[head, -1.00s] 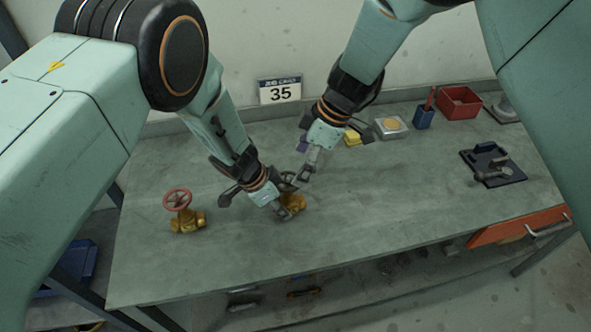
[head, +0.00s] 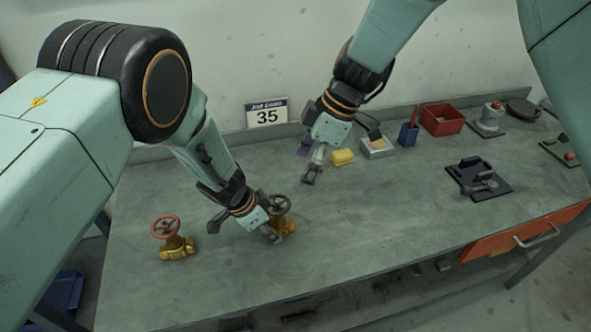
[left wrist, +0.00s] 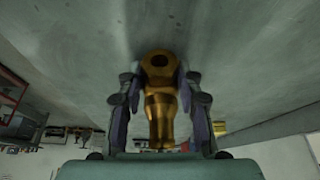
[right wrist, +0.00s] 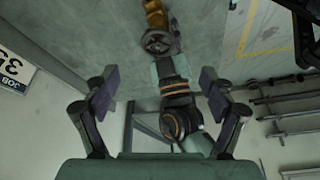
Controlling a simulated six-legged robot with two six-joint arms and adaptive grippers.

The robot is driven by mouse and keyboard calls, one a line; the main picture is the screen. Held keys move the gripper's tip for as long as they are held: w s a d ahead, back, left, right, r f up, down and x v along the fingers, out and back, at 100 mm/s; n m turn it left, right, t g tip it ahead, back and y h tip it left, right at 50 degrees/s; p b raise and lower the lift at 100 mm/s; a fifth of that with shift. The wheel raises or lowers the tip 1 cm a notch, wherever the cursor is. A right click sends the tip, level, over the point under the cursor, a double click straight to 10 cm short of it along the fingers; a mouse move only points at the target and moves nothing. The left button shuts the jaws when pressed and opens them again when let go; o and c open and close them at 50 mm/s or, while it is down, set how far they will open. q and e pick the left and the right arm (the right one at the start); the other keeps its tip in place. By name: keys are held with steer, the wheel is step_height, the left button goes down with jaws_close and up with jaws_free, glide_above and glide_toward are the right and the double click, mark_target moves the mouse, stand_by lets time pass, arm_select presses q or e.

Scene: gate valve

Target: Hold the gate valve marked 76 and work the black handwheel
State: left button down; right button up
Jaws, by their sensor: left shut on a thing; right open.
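A brass gate valve (head: 287,227) with a black handwheel (head: 279,203) stands on the bench; I cannot read a 76 on it. My left gripper (head: 273,236) is shut on its brass body, and the left wrist view shows the body (left wrist: 160,98) between both fingers. My right gripper (head: 312,176) is open and empty, above the bench, behind and right of the handwheel, apart from it. The right wrist view shows the handwheel (right wrist: 158,41) ahead, beyond the open fingers. A second brass valve (head: 177,247) with a red handwheel (head: 165,227) stands to the left.
A sign reading 35 (head: 266,113) is at the back wall. A yellow block (head: 342,157), a grey box (head: 379,147), a blue holder (head: 408,134) and a red bin (head: 443,119) line the back. A dark plate (head: 478,179) lies right. The bench's middle is clear.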

mark_target(277, 203)
steer(key=a+f+n, duration=0.1)
steer(key=f, duration=0.2)
steer(key=a+f+n+g, duration=0.1)
steer(key=a+f+n, duration=0.1)
steer(key=f, duration=0.1)
steer(key=w+a+f+n, duration=0.1)
steer(key=a+f, duration=0.1)
steer(key=f, duration=0.1)
steer(key=shift+f, duration=0.4)
steer(key=shift+c, duration=0.3)
steer(key=c, duration=1.1)
